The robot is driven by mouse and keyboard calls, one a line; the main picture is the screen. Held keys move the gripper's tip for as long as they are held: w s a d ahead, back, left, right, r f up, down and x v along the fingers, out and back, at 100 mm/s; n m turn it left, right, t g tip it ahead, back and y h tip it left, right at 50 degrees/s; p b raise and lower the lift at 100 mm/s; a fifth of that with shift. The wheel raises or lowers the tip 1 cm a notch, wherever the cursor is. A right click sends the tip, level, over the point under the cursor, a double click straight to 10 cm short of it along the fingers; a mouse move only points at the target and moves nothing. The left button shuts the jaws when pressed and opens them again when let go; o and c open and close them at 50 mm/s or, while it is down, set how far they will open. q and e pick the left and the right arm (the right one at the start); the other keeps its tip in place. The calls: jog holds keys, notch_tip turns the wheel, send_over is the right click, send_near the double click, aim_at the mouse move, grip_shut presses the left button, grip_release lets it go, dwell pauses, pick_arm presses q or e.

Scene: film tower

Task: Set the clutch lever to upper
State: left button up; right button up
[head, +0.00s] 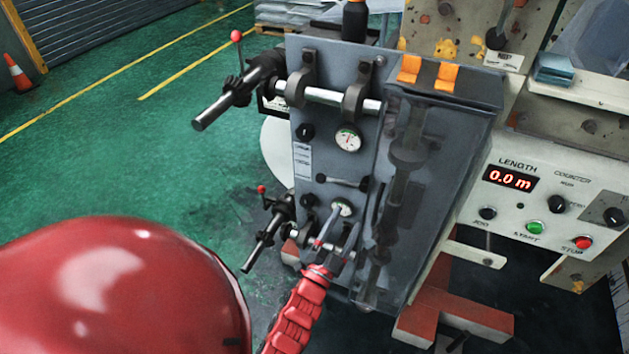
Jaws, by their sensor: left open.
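A grey machine panel (320,100) stands in the middle of the head view, tilted in the picture. A short lever bar (343,182) with black ends lies nearly level between the upper gauge and the lower gauge; it may be the clutch lever, but I cannot read a label that says so. My left gripper (341,228), on a red arm from below, is open in front of the lower part of the panel. It is below the bar, and its fingers partly cover the lower gauge (342,208) and the lower shaft. I cannot tell whether it touches anything. My right gripper is out of view.
An upper shaft (210,110) and a lower shaft (258,248) stick out left, each beside a red-balled lever (237,37). A clear cover (425,190) encloses parts at right. A control box (545,200) reads 0.0 m. Green floor at left is open.

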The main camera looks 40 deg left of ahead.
aim_at(319, 182)
pick_arm(q)
jog(key=s+a+f+n+g+y, duration=0.1)
jog(key=a+f+g+y, duration=0.4)
jog(key=a, duration=0.6)
jog(key=x, duration=0.5)
jog(key=p+x, duration=0.1)
jog(key=x, duration=0.4)
jog(key=p+x, duration=0.1)
jog(key=x, duration=0.4)
jog(key=shift+w+d+f, duration=0.15)
jog(key=shift+w+f, duration=0.15)
jog(key=shift+f, duration=0.05)
jog(key=shift+w+r, duration=0.15)
jog(key=shift+w, duration=0.45)
grip_shut()
